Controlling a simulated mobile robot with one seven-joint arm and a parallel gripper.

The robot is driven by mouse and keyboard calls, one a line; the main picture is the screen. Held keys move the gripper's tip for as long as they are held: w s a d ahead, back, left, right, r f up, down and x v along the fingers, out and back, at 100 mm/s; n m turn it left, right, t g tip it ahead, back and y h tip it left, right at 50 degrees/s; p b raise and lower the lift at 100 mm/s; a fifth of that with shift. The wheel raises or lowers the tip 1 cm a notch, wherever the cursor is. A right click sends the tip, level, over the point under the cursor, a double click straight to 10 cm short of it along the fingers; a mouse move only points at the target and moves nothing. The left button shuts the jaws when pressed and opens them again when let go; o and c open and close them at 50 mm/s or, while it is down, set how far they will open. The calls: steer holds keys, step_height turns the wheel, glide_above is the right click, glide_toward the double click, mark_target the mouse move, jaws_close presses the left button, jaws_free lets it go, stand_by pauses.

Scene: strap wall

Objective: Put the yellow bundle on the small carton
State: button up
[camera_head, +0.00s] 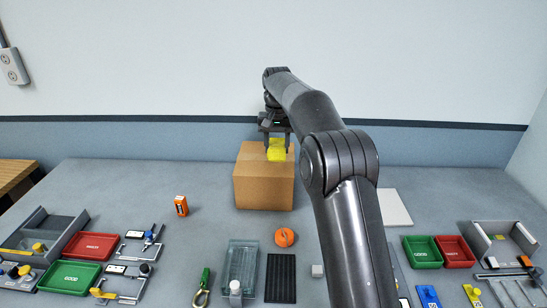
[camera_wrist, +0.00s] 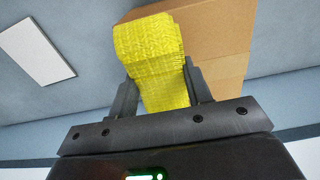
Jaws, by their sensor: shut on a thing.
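The yellow bundle (camera_head: 277,149) is a woven, strap-like roll. My gripper (camera_head: 276,143) is shut on it, with a finger on each side, as the wrist view shows (camera_wrist: 163,88). The small carton (camera_head: 264,186) is a plain brown box on the table near the back wall. In the head view the bundle is at the carton's top right; the carton's top (camera_wrist: 218,50) also shows behind the bundle in the wrist view. I cannot tell whether the bundle touches the carton.
An orange-and-black item (camera_head: 181,206) stands left of the carton, and an orange roll (camera_head: 284,237) lies in front. A clear tray (camera_head: 240,262) and a black ribbed mat (camera_head: 281,278) lie nearer. A white panel (camera_head: 394,207) lies to the right. Red and green trays fill both sides.

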steer(key=shift+w+a+f, duration=0.15)
steer(key=shift+a+f, duration=0.2)
steer(key=shift+a, duration=0.15)
steer(key=shift+f, duration=1.95)
steer(key=shift+f, duration=0.15)
steer(key=o, duration=1)
